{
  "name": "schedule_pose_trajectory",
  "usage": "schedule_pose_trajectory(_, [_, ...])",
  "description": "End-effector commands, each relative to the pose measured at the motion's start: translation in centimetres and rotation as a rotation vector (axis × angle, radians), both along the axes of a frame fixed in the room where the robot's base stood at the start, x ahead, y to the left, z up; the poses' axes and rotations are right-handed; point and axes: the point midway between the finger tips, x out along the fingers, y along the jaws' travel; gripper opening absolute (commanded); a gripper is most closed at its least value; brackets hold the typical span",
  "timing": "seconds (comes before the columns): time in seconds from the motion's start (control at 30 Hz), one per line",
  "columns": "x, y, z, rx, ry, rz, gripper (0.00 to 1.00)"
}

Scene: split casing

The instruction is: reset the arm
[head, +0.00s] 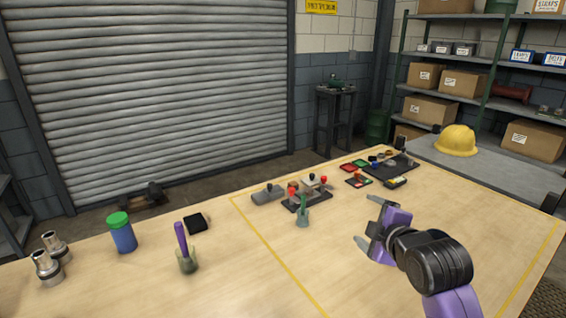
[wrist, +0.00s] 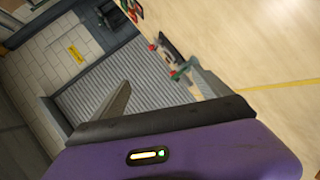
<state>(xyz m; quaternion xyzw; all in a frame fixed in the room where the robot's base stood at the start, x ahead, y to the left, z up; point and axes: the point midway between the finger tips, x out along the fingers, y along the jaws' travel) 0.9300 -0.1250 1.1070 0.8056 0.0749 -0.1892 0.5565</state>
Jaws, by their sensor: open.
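My gripper (head: 368,222) is above the right part of the wooden table (head: 400,285) in the head view, inside the yellow tape lines. Its jaws are apart with nothing between them. In the wrist view the two fingers (wrist: 160,92) show spread apart, with the shutter and part of the table beyond them. A dark fixture with red-topped clamps (head: 306,196) stands on the table to the left of my gripper. It also shows in the wrist view (wrist: 168,55), near the right finger. A small cup with a green tool (head: 303,215) stands just in front of the fixture.
On the left stand metal fittings (head: 47,262), a blue jar with a green lid (head: 122,235), a cup with a purple handle (head: 187,258) and a black block (head: 196,223). Small parts trays (head: 388,168) lie at the back. A yellow hard hat (head: 456,140) is at the back right. The front middle is clear.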

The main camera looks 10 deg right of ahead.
Motion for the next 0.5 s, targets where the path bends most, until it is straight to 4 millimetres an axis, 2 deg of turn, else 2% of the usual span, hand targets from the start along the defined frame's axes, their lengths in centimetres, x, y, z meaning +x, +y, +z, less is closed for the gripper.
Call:
schedule_pose_trajectory(0.07, [0.1,0.0,0.1,0.02,-0.008,-0.007,0.87])
schedule_pose_trajectory(0.17, [0.5,0.1,1.5,0.081,-0.07,-0.03,0.87])
schedule_pose_trajectory(0.27, [0.9,-0.2,4.7,0.166,-0.194,-0.056,0.87])
schedule_pose_trajectory(0.37, [0.1,-0.6,6.8,0.291,-0.321,-0.092,0.87])
schedule_pose_trajectory(0.5, [-1.8,0.2,7.6,0.47,-0.448,-0.121,0.87])
